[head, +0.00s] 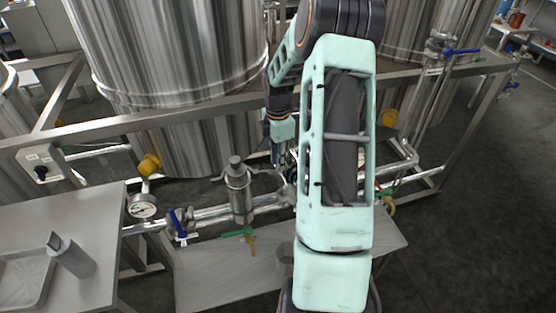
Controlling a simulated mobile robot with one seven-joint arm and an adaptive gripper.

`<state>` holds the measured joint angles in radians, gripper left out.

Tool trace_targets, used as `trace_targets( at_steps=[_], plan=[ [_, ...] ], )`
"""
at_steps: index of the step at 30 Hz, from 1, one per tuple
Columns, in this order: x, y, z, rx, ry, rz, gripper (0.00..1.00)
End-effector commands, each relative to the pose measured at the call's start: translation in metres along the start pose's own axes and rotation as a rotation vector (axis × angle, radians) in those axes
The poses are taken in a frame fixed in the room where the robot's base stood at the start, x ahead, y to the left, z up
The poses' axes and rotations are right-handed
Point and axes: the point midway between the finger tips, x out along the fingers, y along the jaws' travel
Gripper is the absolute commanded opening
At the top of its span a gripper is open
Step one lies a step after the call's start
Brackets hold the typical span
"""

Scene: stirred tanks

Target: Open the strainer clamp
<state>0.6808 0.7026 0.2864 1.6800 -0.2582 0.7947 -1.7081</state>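The strainer (240,190) is an upright steel cylinder with a narrower cap, set on the pipe left of my arm. A clamp band (237,178) appears to ring its upper part; thin metal pieces reach out to its right. Whether the clamp is open or closed is too small to tell. My gripper (277,160) points down, a little right of the strainer and apart from its body. My forearm hides part of it, and its fingers are dark and small, so their opening is unclear. I see nothing held in it.
A pressure gauge (143,206), a blue-handled valve (178,224) and a green-handled valve (238,232) sit along the pipe. A steel frame rail (170,119) crosses before large tanks (175,45). A grey table (75,225) bears a tray and a cylinder at left.

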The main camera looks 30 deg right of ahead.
Motion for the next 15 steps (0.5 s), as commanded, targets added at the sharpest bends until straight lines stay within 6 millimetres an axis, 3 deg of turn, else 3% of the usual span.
trace_targets(
  at_steps=[10,15],
  plan=[
    [-0.001,0.000,0.000,0.000,0.000,-0.001,0.28],
    [-0.022,0.001,0.001,0.002,-0.002,0.003,0.28]
  ],
)
